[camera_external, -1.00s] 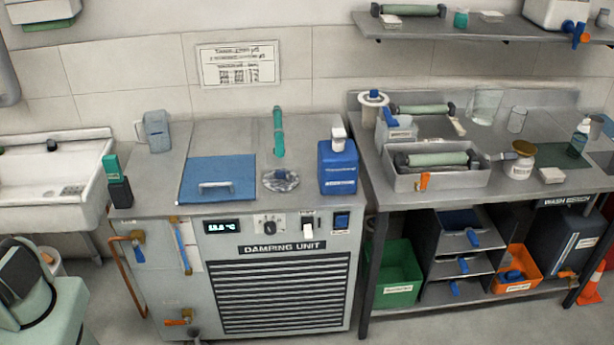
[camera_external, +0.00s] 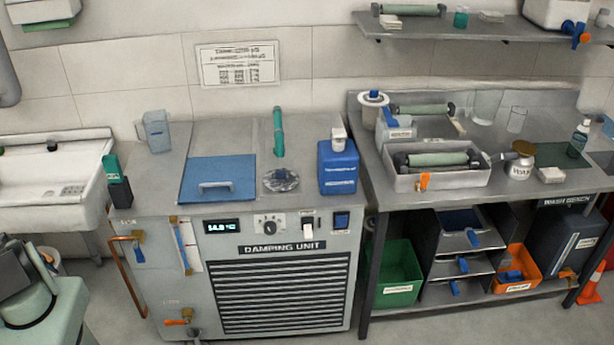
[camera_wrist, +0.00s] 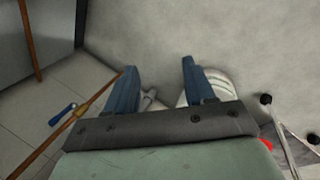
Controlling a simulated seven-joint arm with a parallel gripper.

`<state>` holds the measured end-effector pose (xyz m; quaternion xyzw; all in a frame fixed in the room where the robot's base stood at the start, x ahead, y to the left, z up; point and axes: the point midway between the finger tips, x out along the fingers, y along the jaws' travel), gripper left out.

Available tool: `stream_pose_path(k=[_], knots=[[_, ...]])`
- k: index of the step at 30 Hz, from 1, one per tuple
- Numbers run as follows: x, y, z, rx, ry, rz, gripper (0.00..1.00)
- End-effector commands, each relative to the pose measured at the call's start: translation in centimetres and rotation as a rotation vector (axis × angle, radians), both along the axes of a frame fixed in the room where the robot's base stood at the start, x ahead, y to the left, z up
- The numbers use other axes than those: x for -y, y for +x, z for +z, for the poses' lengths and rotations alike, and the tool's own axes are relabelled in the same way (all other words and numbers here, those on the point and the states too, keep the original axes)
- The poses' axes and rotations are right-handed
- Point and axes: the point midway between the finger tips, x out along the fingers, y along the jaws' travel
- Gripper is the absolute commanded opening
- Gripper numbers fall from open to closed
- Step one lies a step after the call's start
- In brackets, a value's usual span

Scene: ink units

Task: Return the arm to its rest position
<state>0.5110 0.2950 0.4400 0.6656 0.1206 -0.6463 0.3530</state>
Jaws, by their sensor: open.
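My gripper (camera_wrist: 158,70) shows in the wrist view with its two blue fingers spread apart and nothing between them. It is open and empty. In the outside view, part of my arm (camera_external: 38,305) shows at the lower left corner, in front of the sink and left of the damping unit (camera_external: 285,285). The fingers cannot be made out in that view.
The damping unit has a blue lid (camera_external: 218,178) and a blue bottle (camera_external: 338,168) on top. A copper pipe (camera_external: 128,275) runs down its left side. A sink (camera_external: 50,180) stands left; a wash bench (camera_external: 375,270) stands right.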

Motion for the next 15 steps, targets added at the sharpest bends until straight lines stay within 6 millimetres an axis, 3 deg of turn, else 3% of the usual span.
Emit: stream_pose_path(k=[1, 6, 15], knots=[[2.7, -0.8, -0.3, -0.026, -0.006, -0.039, 0.54], [9.7, -3.4, -1.5, -0.117, -0.014, -0.156, 0.54], [19.6, -9.9, -2.4, -0.278, -0.001, -0.365, 0.54]])
